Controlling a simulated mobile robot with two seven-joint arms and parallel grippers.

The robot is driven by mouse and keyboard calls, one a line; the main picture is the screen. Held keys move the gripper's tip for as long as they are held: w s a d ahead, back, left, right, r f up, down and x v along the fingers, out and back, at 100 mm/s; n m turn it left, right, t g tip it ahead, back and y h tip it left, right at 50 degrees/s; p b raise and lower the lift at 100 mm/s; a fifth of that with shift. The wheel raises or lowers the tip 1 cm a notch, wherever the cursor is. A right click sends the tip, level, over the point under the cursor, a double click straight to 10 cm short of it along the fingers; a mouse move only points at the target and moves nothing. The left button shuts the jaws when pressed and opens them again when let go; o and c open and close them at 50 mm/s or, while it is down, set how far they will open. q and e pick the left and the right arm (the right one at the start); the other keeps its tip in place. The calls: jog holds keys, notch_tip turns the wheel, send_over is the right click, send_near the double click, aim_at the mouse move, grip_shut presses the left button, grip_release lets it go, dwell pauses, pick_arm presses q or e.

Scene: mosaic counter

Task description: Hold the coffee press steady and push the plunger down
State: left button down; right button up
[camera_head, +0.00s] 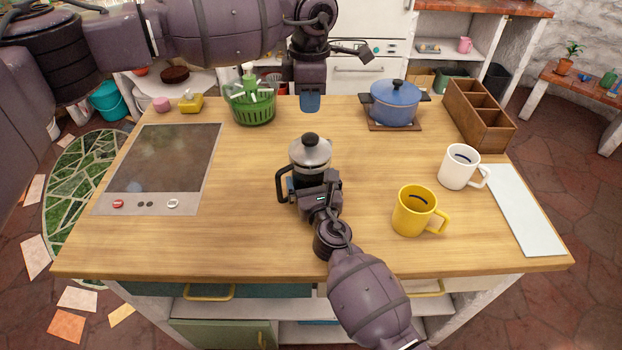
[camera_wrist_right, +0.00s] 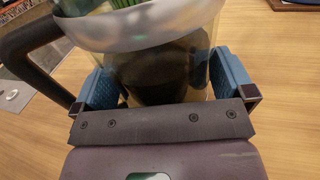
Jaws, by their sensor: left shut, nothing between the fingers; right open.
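The coffee press (camera_head: 310,153) stands upright on the wooden counter, with a metal lid, a black plunger knob (camera_head: 310,138) on top and a dark handle (camera_head: 282,186) on the left. My right gripper (camera_head: 312,186) is at its near side. In the right wrist view the blue fingers (camera_wrist_right: 165,82) are open on either side of the glass body (camera_wrist_right: 200,70), which holds something dark; I cannot tell whether they touch it. My left gripper (camera_head: 310,102) is shut and empty, pointing down, above and beyond the knob in the picture. How much plunger rod shows is unclear.
A yellow mug (camera_head: 414,212) and a white mug (camera_head: 459,167) stand right of the press. A blue pot (camera_head: 395,104), wooden organiser (camera_head: 480,115) and green basket (camera_head: 252,108) are at the back. A cooktop (camera_head: 165,160) lies left. The counter beside the press is clear.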

jog(key=v, duration=1.1)
jog(key=shift+s+d, duration=0.1)
jog(key=shift+s, duration=0.1)
